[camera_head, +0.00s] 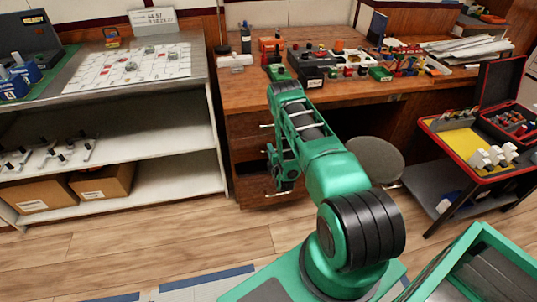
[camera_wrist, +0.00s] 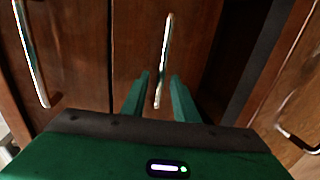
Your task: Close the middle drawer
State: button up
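The desk's left pedestal has three stacked drawers with bar handles. The middle drawer (camera_wrist: 135,45) is straight ahead in the wrist view, with its metal handle (camera_wrist: 167,35) upright in the picture. My gripper (camera_wrist: 161,76) is open, its two green fingers on either side of the lower part of that handle. I cannot tell whether they touch it. In the head view my gripper (camera_head: 281,172) is in front of the drawers and partly hides them. A dark gap shows between the middle and bottom fronts. How far the middle drawer stands out is hard to tell.
The bottom drawer (camera_head: 258,192) lies below, its handle (camera_wrist: 296,141) at the wrist view's right. Another handle (camera_wrist: 30,55) is at its left. A stool (camera_head: 374,158) stands right of my arm, white shelves (camera_head: 170,180) to the left. The desktop (camera_head: 235,95) holds several small parts.

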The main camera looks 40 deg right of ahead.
jog(key=shift+s, duration=0.1)
jog(key=v, duration=1)
jog(key=shift+s, duration=0.25)
jog(key=shift+a, duration=0.15)
